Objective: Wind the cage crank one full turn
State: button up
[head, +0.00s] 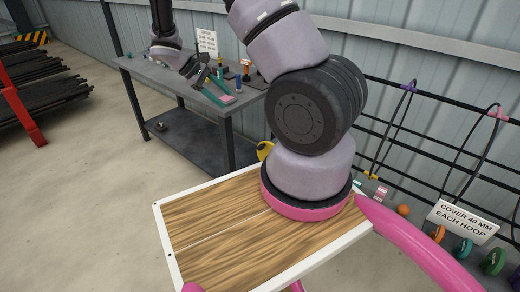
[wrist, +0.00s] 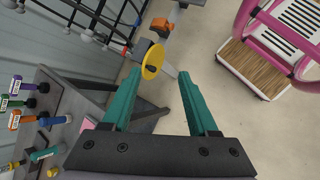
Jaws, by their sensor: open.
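My gripper (wrist: 160,75) has two teal fingers spread apart with nothing held between them. In the head view it (head: 208,82) hangs over the grey workbench. In the wrist view a yellow disc (wrist: 153,62) shows between and beyond the fingertips, near the left one. An orange block-like part (wrist: 162,27) sits behind it by a grey post or bracket. These may belong to the crank, but I cannot tell for certain. In the head view a yellow rounded part (head: 264,150) shows beside my arm, which hides the rest of it.
The grey workbench (head: 184,112) holds several coloured-handled tools (wrist: 15,100) and a small sign (head: 207,42). A black barred cage with hoops (head: 405,100) runs along the wall at right. A sign (head: 464,221) stands near coloured reels. Dark bars lie on a red rack (head: 22,115). Floor at left is clear.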

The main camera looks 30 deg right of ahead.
notch_tip(320, 180, down, 17)
jog(key=w+d+n+t+h, duration=0.2)
jog(key=d+n+h, duration=0.1)
jog(key=n+h, duration=0.35)
jog(key=n+t+h, duration=0.3)
jog(key=n+t, duration=0.4)
jog(key=n, duration=0.4)
send_near(259, 149)
jog(key=shift+m, duration=0.25)
jog(key=x, duration=1.1)
jog(key=shift+w+f, duration=0.15)
grip_shut()
